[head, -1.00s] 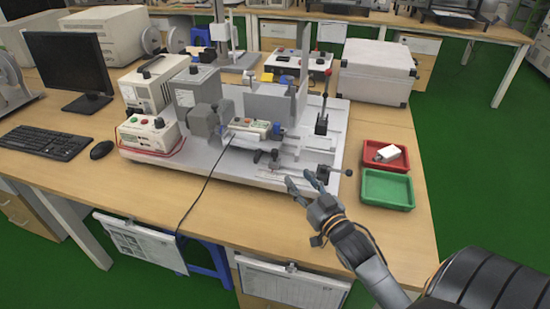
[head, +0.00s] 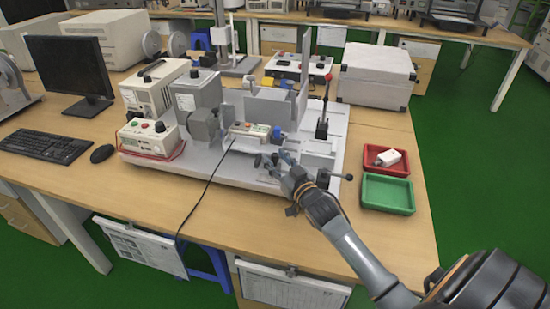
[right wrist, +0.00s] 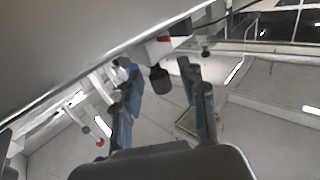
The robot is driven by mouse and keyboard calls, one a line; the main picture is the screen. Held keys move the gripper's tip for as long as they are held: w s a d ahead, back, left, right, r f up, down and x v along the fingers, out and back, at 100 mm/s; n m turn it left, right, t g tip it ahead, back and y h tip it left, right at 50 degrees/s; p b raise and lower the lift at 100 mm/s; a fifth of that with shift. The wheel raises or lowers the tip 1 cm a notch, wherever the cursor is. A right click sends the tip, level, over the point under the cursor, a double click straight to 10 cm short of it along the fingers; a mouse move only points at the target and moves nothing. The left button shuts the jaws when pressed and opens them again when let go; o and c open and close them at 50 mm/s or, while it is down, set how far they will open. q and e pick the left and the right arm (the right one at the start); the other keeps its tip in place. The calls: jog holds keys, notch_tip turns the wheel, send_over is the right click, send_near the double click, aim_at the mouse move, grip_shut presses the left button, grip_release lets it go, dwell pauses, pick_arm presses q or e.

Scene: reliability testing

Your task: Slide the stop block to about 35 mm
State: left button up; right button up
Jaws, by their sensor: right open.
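My right gripper (head: 274,161) reaches over the front strip of the grey test fixture (head: 225,178), low and near its front edge. In the right wrist view its two fingers stand well apart. A dark cylindrical knob (right wrist: 160,80) shows between them, beyond the fingertips; I cannot tell whether it belongs to the stop block. The stop block and its scale are largely hidden behind my gripper in the head view, so its reading cannot be made out. No grip on anything is visible. My left gripper is out of view.
A lever with a red tip (head: 324,108) stands upright behind my right gripper. A black-knobbed handle (head: 348,177) sticks out at the fixture's right. A green tray (head: 389,208) and a red tray (head: 371,163) holding a white part lie further right. A black cable (head: 203,192) crosses the front.

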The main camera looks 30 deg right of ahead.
jog(key=shift+w, duration=0.5)
grip_shut()
jog(key=shift+r+p, duration=0.1)
jog(key=shift+p, duration=0.4)
jog(key=shift+f, duration=0.2)
grip_release()
jog(key=shift+a+r, duration=0.1)
jog(key=s, duration=1.2)
jog(key=shift+a, duration=0.45)
